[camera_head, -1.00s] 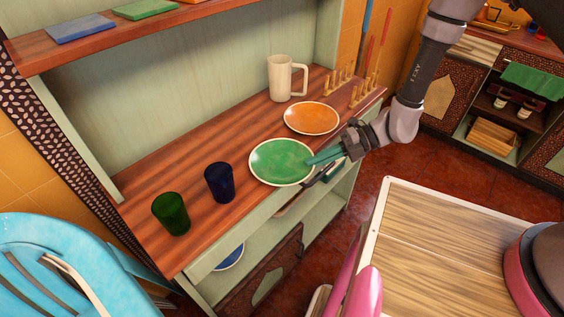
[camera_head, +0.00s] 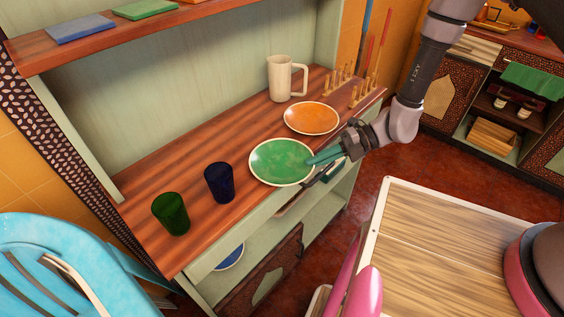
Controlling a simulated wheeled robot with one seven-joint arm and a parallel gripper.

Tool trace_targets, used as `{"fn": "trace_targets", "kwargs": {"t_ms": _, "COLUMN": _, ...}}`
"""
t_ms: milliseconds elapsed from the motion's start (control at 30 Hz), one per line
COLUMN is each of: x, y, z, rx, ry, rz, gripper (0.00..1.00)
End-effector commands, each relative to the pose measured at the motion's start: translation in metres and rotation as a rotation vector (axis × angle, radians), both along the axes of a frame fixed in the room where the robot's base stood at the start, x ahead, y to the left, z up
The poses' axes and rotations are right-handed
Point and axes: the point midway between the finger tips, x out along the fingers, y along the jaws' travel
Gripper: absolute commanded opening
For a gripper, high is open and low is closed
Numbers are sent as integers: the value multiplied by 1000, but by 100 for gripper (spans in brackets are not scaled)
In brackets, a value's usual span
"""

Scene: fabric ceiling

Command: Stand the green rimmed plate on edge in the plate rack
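The green plate with a pale rim (camera_head: 281,160) lies flat at the front edge of the wooden counter. My gripper (camera_head: 317,163) is at the plate's right rim, with a teal finger reaching over the rim. The lower finger is partly hidden, so I cannot tell whether the fingers are closed on the rim. The plate rack (camera_head: 362,95), with upright wooden pegs in two rows, stands at the counter's far right end. No plate shows between its pegs.
An orange plate (camera_head: 312,118) lies between the green plate and the rack. A cream mug (camera_head: 284,79) stands behind it. A blue cup (camera_head: 219,183) and a green cup (camera_head: 171,214) stand to the left. A shelf (camera_head: 105,40) overhangs the counter's left part.

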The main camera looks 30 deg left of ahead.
Motion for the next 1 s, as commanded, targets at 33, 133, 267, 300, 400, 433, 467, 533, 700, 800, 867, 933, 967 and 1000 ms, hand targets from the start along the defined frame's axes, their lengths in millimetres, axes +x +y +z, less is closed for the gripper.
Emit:
{"fn": "trace_targets", "kwargs": {"t_ms": 33, "x": 0, "y": 0, "z": 0, "rx": 0, "ry": 0, "rz": 0, "gripper": 0}}
{"fn": "trace_targets", "kwargs": {"t_ms": 133, "x": 0, "y": 0, "z": 0, "rx": 1, "ry": 1, "rz": 0, "gripper": 0}}
{"fn": "trace_targets", "kwargs": {"t_ms": 267, "x": 0, "y": 0, "z": 1, "rx": 1, "ry": 0, "rz": 0, "gripper": 0}}
{"fn": "trace_targets", "kwargs": {"t_ms": 300, "x": 0, "y": 0, "z": 2, "rx": 1, "ry": 0, "rz": 0, "gripper": 0}}
{"fn": "trace_targets", "kwargs": {"t_ms": 400, "x": 1, "y": 1, "z": 8, "rx": 2, "ry": -1, "rz": 0, "gripper": 0}}
{"fn": "trace_targets", "kwargs": {"t_ms": 433, "x": 1, "y": 1, "z": 11, "rx": 2, "ry": -1, "rz": 0, "gripper": 0}}
{"fn": "trace_targets", "kwargs": {"t_ms": 467, "x": 1, "y": 1, "z": 15, "rx": 2, "ry": -1, "rz": 0, "gripper": 0}}
{"fn": "trace_targets", "kwargs": {"t_ms": 533, "x": 1, "y": 1, "z": 25, "rx": 3, "ry": -3, "rz": 1, "gripper": 0}}
{"fn": "trace_targets", "kwargs": {"t_ms": 700, "x": 0, "y": 0, "z": 56, "rx": 4, "ry": -4, "rz": 1, "gripper": 0}}
{"fn": "trace_targets", "kwargs": {"t_ms": 800, "x": 0, "y": 0, "z": 72, "rx": 2, "ry": -3, "rz": 1, "gripper": 0}}
{"fn": "trace_targets", "kwargs": {"t_ms": 867, "x": 0, "y": 0, "z": 80, "rx": 2, "ry": -3, "rz": 1, "gripper": 0}}
{"fn": "trace_targets", "kwargs": {"t_ms": 933, "x": 1, "y": 1, "z": 88, "rx": 3, "ry": -2, "rz": 0, "gripper": 0}}
{"fn": "trace_targets", "kwargs": {"t_ms": 967, "x": 1, "y": 1, "z": 91, "rx": 2, "ry": -3, "rz": 0, "gripper": 0}}
{"fn": "trace_targets", "kwargs": {"t_ms": 1000, "x": 1, "y": 0, "z": 94, "rx": 2, "ry": -5, "rz": 1, "gripper": 0}}
